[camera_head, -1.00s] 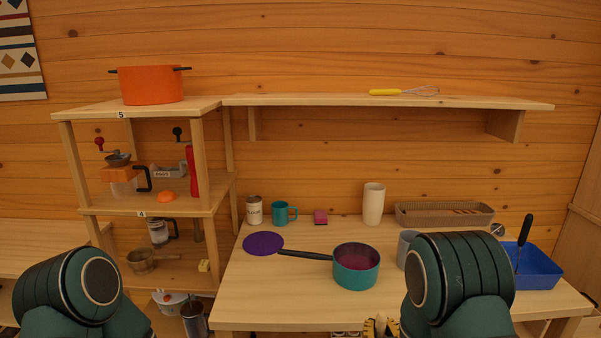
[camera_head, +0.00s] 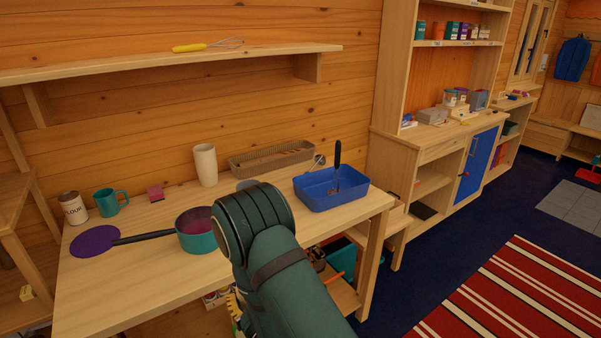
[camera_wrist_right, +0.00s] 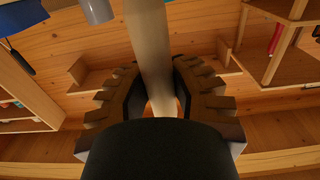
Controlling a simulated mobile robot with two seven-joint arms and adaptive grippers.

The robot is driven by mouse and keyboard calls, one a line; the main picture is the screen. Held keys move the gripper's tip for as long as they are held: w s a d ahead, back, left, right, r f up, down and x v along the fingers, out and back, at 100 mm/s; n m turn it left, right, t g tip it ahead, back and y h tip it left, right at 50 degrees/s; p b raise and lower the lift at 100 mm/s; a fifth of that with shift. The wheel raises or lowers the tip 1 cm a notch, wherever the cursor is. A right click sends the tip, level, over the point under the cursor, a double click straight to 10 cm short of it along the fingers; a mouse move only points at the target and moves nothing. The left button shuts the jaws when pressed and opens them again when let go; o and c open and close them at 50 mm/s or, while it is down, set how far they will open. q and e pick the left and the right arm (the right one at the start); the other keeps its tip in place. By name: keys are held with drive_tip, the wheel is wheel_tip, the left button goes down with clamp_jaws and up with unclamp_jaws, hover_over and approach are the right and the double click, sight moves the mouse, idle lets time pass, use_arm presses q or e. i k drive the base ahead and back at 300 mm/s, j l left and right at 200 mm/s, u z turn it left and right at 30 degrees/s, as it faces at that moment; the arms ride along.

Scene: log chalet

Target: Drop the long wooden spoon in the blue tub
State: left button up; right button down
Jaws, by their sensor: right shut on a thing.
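The blue tub (camera_head: 318,199) stands at the right end of the light wooden worktop. A black-handled utensil (camera_head: 337,153) stands up in it. A corner of the tub shows at the top left of the right wrist view (camera_wrist_right: 22,14). My right gripper (camera_wrist_right: 155,72) is shut on a long pale wooden shaft, which I take as the long wooden spoon (camera_wrist_right: 149,35). The spoon's ends are not clearly visible. In the head view my right arm hides most of this gripper and the spoon, low in front of the worktop. My left gripper is not in view.
A purple disc (camera_head: 95,241) and teal mug (camera_head: 110,202) are further left. A shelf (camera_head: 170,62) hangs above. Floor is open at right.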

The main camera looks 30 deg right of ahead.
sight(331, 187)
drive_tip(key=l, duration=2.35)
drive_tip(key=z, duration=0.05)
